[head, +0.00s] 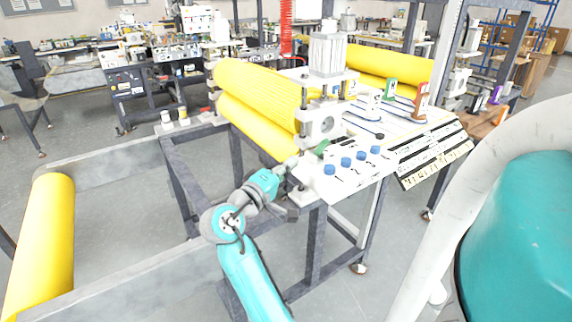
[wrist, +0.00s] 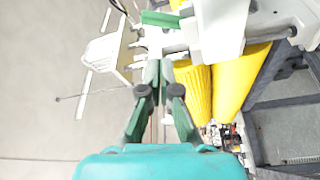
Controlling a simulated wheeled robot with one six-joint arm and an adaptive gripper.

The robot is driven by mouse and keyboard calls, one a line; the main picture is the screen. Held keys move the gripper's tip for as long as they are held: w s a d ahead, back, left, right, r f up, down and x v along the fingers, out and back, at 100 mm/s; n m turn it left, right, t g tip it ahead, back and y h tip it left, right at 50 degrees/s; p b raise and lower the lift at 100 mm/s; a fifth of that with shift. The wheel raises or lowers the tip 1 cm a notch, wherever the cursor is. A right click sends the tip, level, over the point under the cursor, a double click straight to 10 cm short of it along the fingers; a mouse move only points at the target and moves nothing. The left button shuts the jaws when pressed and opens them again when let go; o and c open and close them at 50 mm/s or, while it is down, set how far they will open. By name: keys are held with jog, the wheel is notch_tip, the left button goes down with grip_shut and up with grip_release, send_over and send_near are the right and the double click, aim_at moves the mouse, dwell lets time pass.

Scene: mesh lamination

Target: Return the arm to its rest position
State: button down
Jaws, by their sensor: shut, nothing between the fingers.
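My arm (head: 250,278) reaches up from the bottom of the head view, bent at a teal and grey joint, toward the front of the laminating machine (head: 328,120). My gripper (wrist: 164,68) points away from the wrist camera, its green fingers together and nothing held between them. In the wrist view its tips overlap the white machine parts; whether they touch cannot be told. A green piece (wrist: 160,18) on the machine lies just beyond the tips. In the head view the fingers are too small to make out clearly.
A white panel with blue knobs (head: 346,162) is right of my arm. Yellow rollers (head: 258,90) lie behind it on a dark frame (head: 182,190). Open floor (head: 120,215) shows between.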

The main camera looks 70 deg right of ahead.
dwell(0.3)
jog(key=w+a+f+n+t+y, duration=0.2)
jog(key=a+f+n+t, duration=0.3)
jog(key=f, duration=0.3)
jog(key=w+a+f+n+t+y, duration=0.1)
jog(key=w+a+f+n+t, duration=0.25)
jog(key=f+t, duration=0.35)
jog(key=s+a+f+n+t+y, duration=0.1)
jog(key=s+a+f+t+y, duration=0.15)
jog(key=a+f, duration=0.4)
jog(key=s+a+f+n+t+y, duration=0.1)
jog(key=s+a+f+t+y, duration=0.1)
jog(key=a+f+y, duration=0.4)
jog(key=s+a+f+t+y, duration=0.2)
jog(key=s+a+y, duration=0.2)
jog(key=s+a, duration=0.7)
jog(key=s+a+r+m+y, duration=0.1)
jog(key=s+a+r+m, duration=0.1)
jog(key=s, duration=0.3)
jog(key=s+a+r+m+y, duration=0.2)
jog(key=s+a+r, duration=0.1)
jog(key=s+a, duration=0.2)
jog(key=shift+s+r+t, duration=0.25)
jog(key=shift+s+t, duration=0.1)
jog(key=shift+s, duration=0.2)
jog(key=shift+a+m, duration=0.1)
jog(key=shift+m, duration=0.15)
